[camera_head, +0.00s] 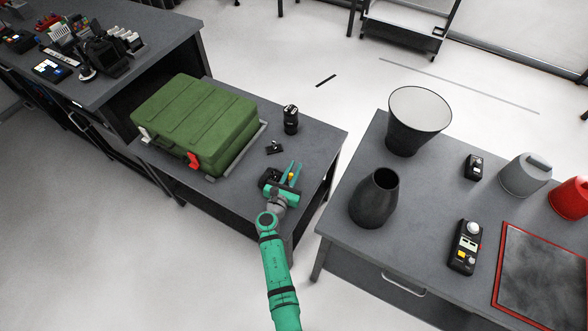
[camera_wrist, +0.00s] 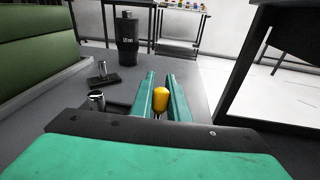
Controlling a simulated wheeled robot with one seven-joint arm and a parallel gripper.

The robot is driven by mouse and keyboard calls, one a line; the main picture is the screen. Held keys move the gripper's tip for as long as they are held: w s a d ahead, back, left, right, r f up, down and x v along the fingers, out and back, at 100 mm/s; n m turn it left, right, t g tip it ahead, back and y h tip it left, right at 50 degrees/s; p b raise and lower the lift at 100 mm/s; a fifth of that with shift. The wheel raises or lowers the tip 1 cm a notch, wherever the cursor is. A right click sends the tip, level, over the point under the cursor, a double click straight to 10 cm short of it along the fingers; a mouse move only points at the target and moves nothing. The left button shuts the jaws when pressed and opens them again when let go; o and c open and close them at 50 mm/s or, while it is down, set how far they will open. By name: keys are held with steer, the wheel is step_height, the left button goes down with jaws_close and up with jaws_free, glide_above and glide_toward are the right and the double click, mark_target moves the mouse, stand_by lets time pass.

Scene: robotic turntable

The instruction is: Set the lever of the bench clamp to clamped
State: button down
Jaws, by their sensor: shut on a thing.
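The bench clamp's lever shows as a yellow-orange knob (camera_wrist: 161,98) in the wrist view, standing between my gripper's green fingers. My gripper (camera_wrist: 161,84) is shut on this knob. In the head view my gripper (camera_head: 291,168) is over the front right of the small grey table, with the yellow knob (camera_head: 291,175) between its fingers. A dark body (camera_head: 267,179) beside the fingers looks like part of the clamp. A metal cylinder (camera_wrist: 97,100) also shows left of the fingers. The rest of the clamp is hidden by my gripper, and I cannot tell the lever's angle.
A green case (camera_head: 195,120) fills the table's left side. A black bottle (camera_head: 291,120) and a small black part (camera_head: 274,147) stand beyond the gripper. A second table (camera_head: 430,185) on the right, across a gap, holds a dark vase (camera_head: 375,200) and a bin (camera_head: 417,125).

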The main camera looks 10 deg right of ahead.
mark_target(290, 179)
steer(key=c, duration=1.7)
jaws_free()
steer(key=v, duration=1)
steer(key=shift+s+a, duration=0.15)
steer(key=shift+s, duration=0.2)
steer(key=shift+f, duration=0.1)
